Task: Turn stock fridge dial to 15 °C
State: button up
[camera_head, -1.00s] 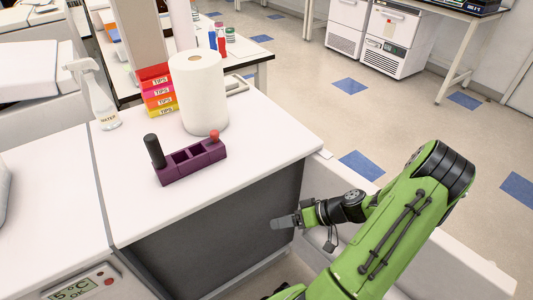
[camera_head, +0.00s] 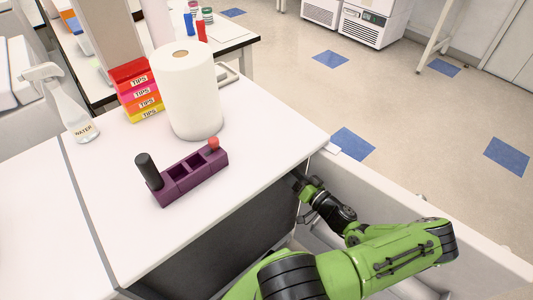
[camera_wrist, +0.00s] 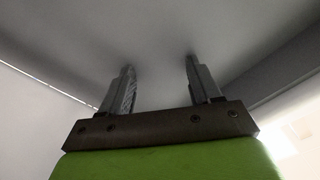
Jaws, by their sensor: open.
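The stock fridge dial is not visible in either current view. My gripper (camera_head: 299,181) is beside the right edge of the white bench (camera_head: 105,228), close to its dark side panel (camera_head: 215,248). In the wrist view my gripper (camera_wrist: 160,68) is open, its two fingers apart with nothing between them. A plain grey-white surface lies beyond the fingers; I cannot tell which part of the furniture it is.
On the bench stand a purple rack (camera_head: 190,175), a paper towel roll (camera_head: 190,95), stacked tip boxes (camera_head: 140,90) and a water spray bottle (camera_head: 77,115). A white low wall (camera_head: 385,190) runs right of my arm. Open floor (camera_head: 430,125) lies beyond it.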

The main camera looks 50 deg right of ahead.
jog(key=w+d+b, duration=0.1)
jog(key=w, duration=1)
jog(key=shift+b, duration=0.3)
jog(key=shift+d, duration=0.1)
jog(key=c, duration=1)
